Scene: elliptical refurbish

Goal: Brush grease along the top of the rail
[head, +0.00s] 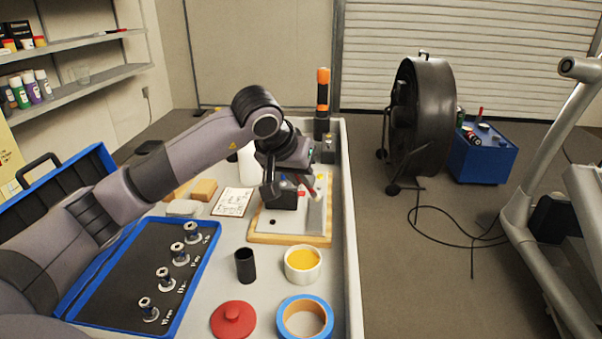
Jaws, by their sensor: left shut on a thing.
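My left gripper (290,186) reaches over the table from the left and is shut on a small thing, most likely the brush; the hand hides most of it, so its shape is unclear. It is above a pale board with a wooden edge (289,239). A white tub of yellow grease (303,263) stands open nearer to me, apart from the gripper. A red lid with a knob (233,319) lies at the table's near end. The elliptical's pale metal frame (545,150) stands at the right; I cannot tell which part is the rail. My right gripper is out of view.
A black cup (245,266) and a blue tape roll (304,318) stand near the grease. An open blue case (140,325) with several metal parts lies at left. A black drum fan (424,120), its floor cable and a blue box (482,158) are beyond the table.

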